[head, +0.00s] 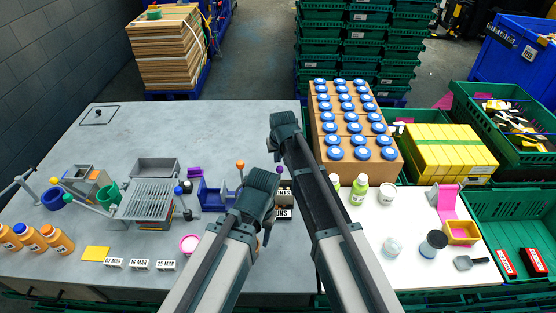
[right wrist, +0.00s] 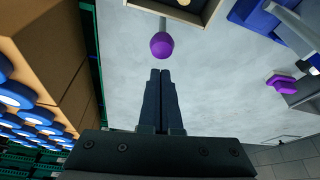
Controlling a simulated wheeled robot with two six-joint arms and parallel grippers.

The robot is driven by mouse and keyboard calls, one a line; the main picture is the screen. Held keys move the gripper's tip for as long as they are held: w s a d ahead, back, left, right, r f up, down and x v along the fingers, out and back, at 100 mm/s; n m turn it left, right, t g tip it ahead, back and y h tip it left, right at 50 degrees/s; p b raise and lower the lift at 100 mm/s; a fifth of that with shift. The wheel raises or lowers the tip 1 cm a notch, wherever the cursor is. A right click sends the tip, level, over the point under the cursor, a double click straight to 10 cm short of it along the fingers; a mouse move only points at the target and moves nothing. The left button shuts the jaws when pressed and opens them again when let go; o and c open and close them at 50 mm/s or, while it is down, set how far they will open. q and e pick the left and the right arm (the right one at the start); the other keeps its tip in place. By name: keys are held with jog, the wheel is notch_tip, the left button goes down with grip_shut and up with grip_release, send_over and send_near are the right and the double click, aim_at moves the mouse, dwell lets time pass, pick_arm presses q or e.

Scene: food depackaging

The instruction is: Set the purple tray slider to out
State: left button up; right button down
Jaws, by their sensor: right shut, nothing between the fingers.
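A purple ball knob (head: 281,168) on a thin rod shows between my two arms in the head view. In the right wrist view the knob (right wrist: 162,45) is just beyond my right fingertips, with a gap in the picture; its rod runs to a box edge (right wrist: 205,14). A purple handle (head: 195,172) sits beside a grey tray (head: 155,168); the handle also shows in the right wrist view (right wrist: 280,82). I cannot tell which purple part is the slider. My right gripper (right wrist: 160,73) is shut and empty. My left gripper (head: 262,180) is seen from behind, fingers hidden.
A blue holder (head: 213,194) and an orange knob (head: 240,164) stand left of my left gripper. A carton of blue-capped jars (head: 390,170) is close on the right. The grey table (head: 200,127) is clear toward the back.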

pick_arm(q)
jog(key=shift+w+a+r, duration=0.1)
jog(key=shift+a+r, duration=0.05)
jog(key=shift+r, duration=0.2)
notch_tip(320, 180, up, 9)
jog(key=p, duration=0.9)
jog(key=shift+p, duration=0.35)
pick_arm(e)
notch_tip(320, 180, up, 10)
jog(key=shift+s, duration=0.45)
jog(key=shift+f, duration=0.1)
